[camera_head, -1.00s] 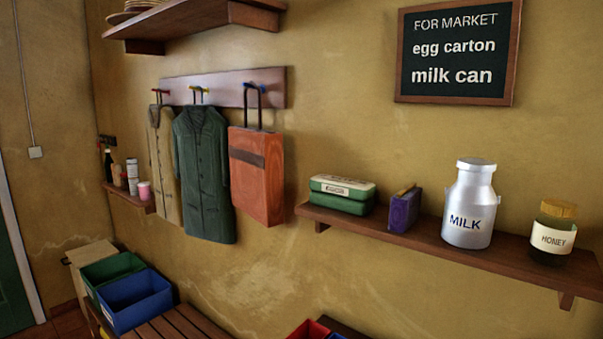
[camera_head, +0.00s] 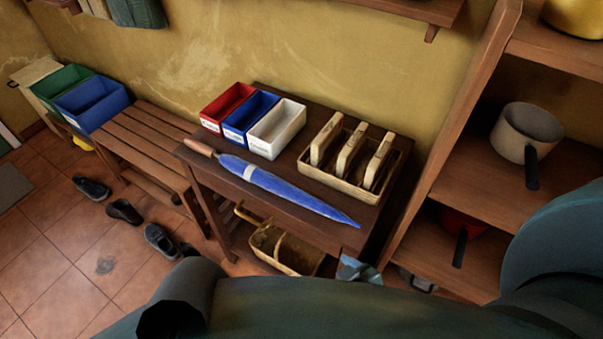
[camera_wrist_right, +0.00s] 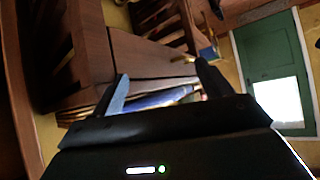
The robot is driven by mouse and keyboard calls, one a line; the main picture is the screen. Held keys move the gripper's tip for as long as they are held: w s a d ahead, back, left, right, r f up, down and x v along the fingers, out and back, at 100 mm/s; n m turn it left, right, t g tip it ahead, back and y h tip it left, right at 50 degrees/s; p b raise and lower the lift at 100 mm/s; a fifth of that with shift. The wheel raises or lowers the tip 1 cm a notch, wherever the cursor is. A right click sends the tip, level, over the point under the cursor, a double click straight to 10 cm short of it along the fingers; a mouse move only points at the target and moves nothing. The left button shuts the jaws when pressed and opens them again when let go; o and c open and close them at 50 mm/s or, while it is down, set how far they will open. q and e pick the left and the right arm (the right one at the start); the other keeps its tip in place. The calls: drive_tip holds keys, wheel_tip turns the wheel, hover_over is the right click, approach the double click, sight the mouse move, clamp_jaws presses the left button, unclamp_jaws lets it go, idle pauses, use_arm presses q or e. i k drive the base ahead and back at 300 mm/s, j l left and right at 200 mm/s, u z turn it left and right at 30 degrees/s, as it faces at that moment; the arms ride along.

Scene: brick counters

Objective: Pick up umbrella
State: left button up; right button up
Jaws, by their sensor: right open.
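The umbrella is furled, blue with a pale band and a brown handle (camera_head: 262,181). It lies along the front of a dark wooden table (camera_head: 318,222), handle at the left, tip at the right near the front edge. My right gripper (camera_head: 359,270) shows only as a small bluish-grey part beyond my arm, just below the table's front edge and the umbrella's tip in the picture. My left gripper is not in view.
Behind the umbrella stand red (camera_head: 227,105), blue (camera_head: 236,134) and white (camera_head: 277,131) bins and a wooden rack (camera_head: 340,190). A basket (camera_head: 285,252) sits below the table. Shelves (camera_head: 478,190) with pots rise at the right. A slatted bench (camera_head: 150,140) stands left.

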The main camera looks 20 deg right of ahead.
sight(251, 172)
drive_tip(key=z, duration=0.15)
drive_tip(key=k, duration=0.55)
drive_tip(key=i+j+z, duration=0.2)
drive_tip(key=j+z, duration=0.3)
drive_tip(key=j, duration=1.1)
drive_tip(key=j+z, duration=0.5)
drive_tip(key=j, duration=1.05)
drive_tip(key=j+z, duration=0.25)
drive_tip(key=j, duration=0.4)
drive_tip(key=k+j+z, duration=0.1)
drive_tip(key=j+z, duration=0.15)
drive_tip(key=j, duration=0.45)
